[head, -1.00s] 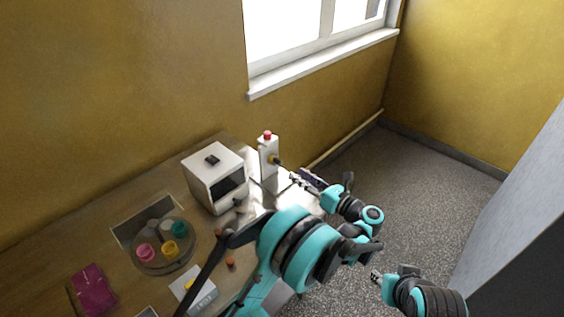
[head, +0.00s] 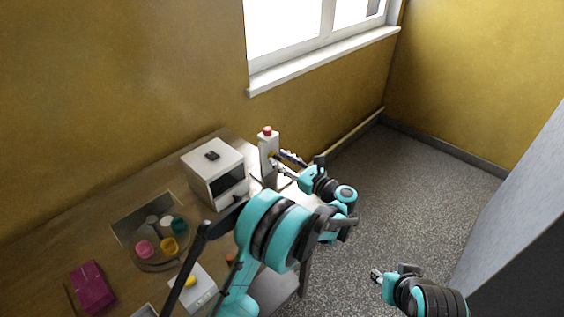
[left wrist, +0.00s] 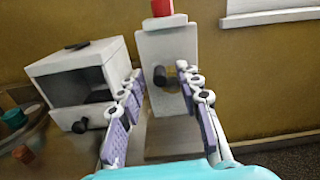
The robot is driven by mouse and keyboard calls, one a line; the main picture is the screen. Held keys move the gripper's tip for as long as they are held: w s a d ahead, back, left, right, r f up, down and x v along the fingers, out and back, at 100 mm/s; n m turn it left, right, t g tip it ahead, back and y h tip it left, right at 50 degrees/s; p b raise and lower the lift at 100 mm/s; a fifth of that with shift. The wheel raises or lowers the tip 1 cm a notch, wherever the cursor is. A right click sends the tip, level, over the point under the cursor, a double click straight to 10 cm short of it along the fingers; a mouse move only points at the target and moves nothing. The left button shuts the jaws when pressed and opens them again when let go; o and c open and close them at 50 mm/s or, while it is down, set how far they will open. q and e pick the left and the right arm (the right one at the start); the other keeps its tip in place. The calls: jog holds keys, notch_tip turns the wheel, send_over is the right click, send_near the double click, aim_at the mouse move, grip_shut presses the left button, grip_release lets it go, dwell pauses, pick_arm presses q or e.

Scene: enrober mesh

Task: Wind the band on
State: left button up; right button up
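A white upright post (head: 265,148) with a red button (head: 267,130) on top stands at the far end of the table. In the left wrist view the post (left wrist: 170,50) carries a black knob-like handle (left wrist: 160,76) on its front. My left gripper (head: 278,162) is at the post; in the left wrist view its two purple-padded fingers (left wrist: 160,80) are spread, with the handle between them. I cannot tell whether a finger touches it. No band can be made out. My right gripper (head: 377,276) hangs over the floor, away from the table, too small to judge its fingers.
A white box (head: 205,165) with a dark opening stands left of the post; it also shows in the left wrist view (left wrist: 80,62). Floor is free right.

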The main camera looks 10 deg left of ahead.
pick_arm(q)
grip_shut()
jog(key=shift+m, duration=0.3)
jog(key=m, duration=0.3)
jog(key=w+m, duration=0.1)
jog(key=m, duration=0.1)
jog(key=shift+d+r+b, duration=0.2)
jog(key=shift+d+b, duration=0.1)
jog(key=shift+d, duration=0.1)
jog(key=m, duration=0.5)
jog(key=w+d+f+m+b, duration=0.1)
jog(key=m, duration=0.4)
jog(key=w+f+m+b, duration=0.1)
jog(key=m, duration=0.4)
jog(key=shift+w+d, duration=0.2)
jog(key=shift+d, duration=0.05)
jog(key=shift+f+m, duration=0.2)
jog(key=shift+m, duration=0.6)
jog(key=shift+f+m, duration=0.15)
jog(key=shift+m, duration=0.65)
